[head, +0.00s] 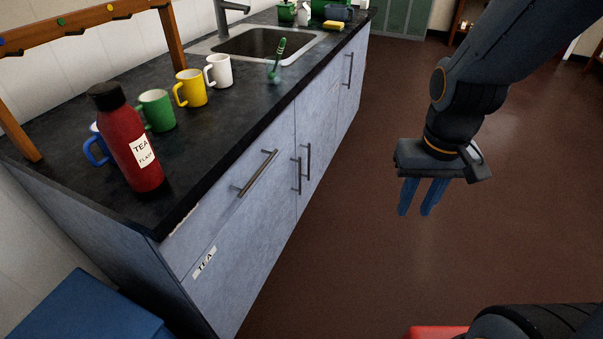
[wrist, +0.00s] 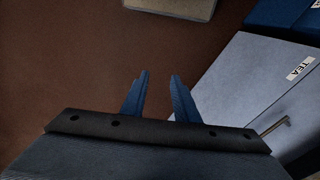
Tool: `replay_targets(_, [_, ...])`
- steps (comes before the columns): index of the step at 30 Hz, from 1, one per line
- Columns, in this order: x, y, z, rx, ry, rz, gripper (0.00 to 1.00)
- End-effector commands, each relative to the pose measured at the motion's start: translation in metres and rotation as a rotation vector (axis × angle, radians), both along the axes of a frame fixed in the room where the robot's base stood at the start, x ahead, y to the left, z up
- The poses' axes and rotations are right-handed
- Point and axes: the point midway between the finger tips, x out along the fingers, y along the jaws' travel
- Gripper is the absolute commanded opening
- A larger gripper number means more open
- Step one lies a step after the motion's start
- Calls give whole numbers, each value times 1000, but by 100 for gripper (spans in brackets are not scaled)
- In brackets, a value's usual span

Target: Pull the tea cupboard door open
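The tea cupboard door (head: 245,270) is a pale blue-grey panel at the near end of the counter, with a white TEA label (head: 205,262). It looks shut. A vertical bar handle (head: 297,175) shows near its right edge, and a horizontal bar handle (head: 258,172) sits higher up. The labelled panel (wrist: 245,85) also shows at the right of the wrist view, with one bar handle (wrist: 275,127) partly in view. My gripper (head: 415,213) has two blue fingers apart with nothing between them. It hangs over the floor, right of the cupboard and clear of it.
A blue box (head: 85,310) stands at the near left. The brown floor (head: 350,240) before the cupboards is clear. A red thing (head: 437,332) shows at the bottom edge.

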Motion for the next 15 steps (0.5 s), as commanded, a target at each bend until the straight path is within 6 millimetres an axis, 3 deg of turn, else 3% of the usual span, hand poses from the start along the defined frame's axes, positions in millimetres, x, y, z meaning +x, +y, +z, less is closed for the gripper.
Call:
replay_targets(1, [17,-3,-20,-10,-31,12,28])
replay_targets(6, [93,-12,-70,-48,-200,86,28])
replay_targets(15, [221,-2,-144,-43,-513,250,28])
